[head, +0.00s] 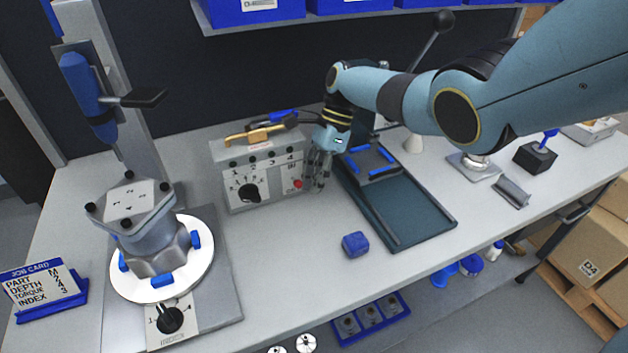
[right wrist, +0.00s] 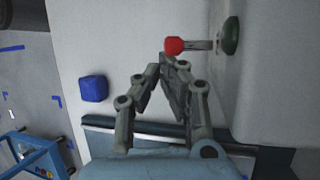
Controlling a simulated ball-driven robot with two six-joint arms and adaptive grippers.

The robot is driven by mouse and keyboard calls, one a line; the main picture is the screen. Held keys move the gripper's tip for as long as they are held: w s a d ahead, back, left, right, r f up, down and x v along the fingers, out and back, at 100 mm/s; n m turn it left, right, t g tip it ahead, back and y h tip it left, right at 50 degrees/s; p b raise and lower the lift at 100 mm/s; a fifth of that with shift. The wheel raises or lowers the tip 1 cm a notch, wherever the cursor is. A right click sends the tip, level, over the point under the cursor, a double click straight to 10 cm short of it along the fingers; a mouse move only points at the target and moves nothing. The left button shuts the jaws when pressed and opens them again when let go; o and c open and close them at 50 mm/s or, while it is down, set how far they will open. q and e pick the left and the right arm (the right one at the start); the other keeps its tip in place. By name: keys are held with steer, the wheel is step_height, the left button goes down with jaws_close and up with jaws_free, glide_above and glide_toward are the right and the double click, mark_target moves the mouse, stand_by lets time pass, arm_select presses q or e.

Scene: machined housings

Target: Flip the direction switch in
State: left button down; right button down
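The control box (head: 258,172) stands at the back of the bench, with a black dial and a small red-tipped lever (head: 298,184) low on the right of its front. In the right wrist view the red tip (right wrist: 174,46) sits on a short metal stem that comes out of the pale box face. My right gripper (head: 317,172) points down just right of the lever. In the right wrist view its fingertips (right wrist: 161,66) come together, with nothing held, very near the red tip. I cannot tell whether they touch it. My left gripper is out of view.
A dark tray (head: 415,218) lies right of the box, close to my right gripper. A blue block (head: 355,244) sits on the bench in front. A round white fixture (head: 200,280) holds a housing at the left.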

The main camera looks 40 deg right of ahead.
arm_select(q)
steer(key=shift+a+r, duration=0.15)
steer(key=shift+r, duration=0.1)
arm_select(e)
steer(key=shift+w+a+r, duration=0.1)
steer(key=shift+w+r, duration=0.1)
steer(key=shift+r, duration=0.1)
steer(key=s+v, duration=0.1)
steer(key=v, duration=0.6)
steer(key=shift+w+d, duration=0.25)
steer(key=shift+w, duration=0.1)
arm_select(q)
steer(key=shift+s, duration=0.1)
